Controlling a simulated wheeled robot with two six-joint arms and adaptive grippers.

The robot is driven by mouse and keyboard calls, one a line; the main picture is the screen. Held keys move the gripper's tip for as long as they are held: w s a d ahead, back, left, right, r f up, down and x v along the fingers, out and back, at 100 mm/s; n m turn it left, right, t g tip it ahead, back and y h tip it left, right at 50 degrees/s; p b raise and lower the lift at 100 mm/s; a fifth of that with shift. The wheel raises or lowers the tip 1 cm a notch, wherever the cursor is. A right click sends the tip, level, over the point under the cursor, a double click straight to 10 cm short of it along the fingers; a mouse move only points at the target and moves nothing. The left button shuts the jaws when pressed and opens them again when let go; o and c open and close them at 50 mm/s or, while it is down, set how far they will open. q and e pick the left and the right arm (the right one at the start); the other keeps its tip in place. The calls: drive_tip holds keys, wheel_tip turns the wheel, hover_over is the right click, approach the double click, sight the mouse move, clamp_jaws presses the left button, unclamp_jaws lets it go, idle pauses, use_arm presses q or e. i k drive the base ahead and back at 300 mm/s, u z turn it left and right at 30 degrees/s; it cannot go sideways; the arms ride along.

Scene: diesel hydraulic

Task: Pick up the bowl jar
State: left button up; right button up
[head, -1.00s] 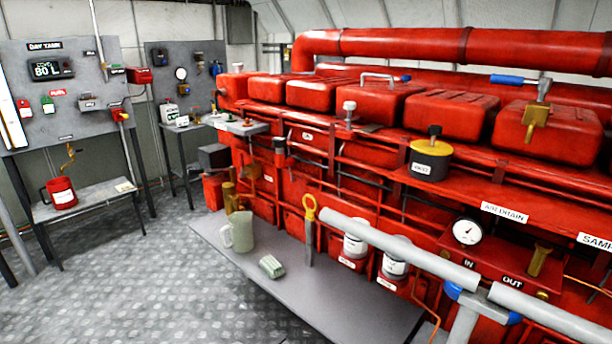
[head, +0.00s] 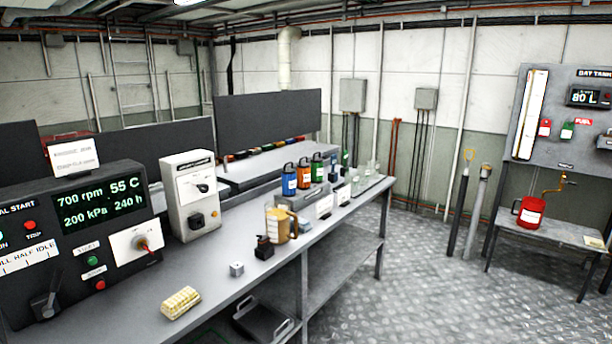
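No object in the head view is clearly marked as the bowl jar. Several small clear glass vessels (head: 371,168) stand at the far end of the long grey workbench (head: 232,262), too small to tell apart. An amber jug with a handle (head: 277,226) stands upright near the middle of the bench. Neither of my grippers is in view.
A control panel (head: 100,215) and a white box (head: 190,195) stand on the bench, with blue, orange and green bottles (head: 303,176) farther along. A cream block (head: 180,303) lies near the front edge. A red jug (head: 530,211) sits on a side table. The floor between is clear.

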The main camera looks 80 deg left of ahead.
sight(363, 171)
drive_tip(key=u, duration=1.8)
drive_tip(key=i, duration=6.65)
drive_tip(key=u, duration=2.75)
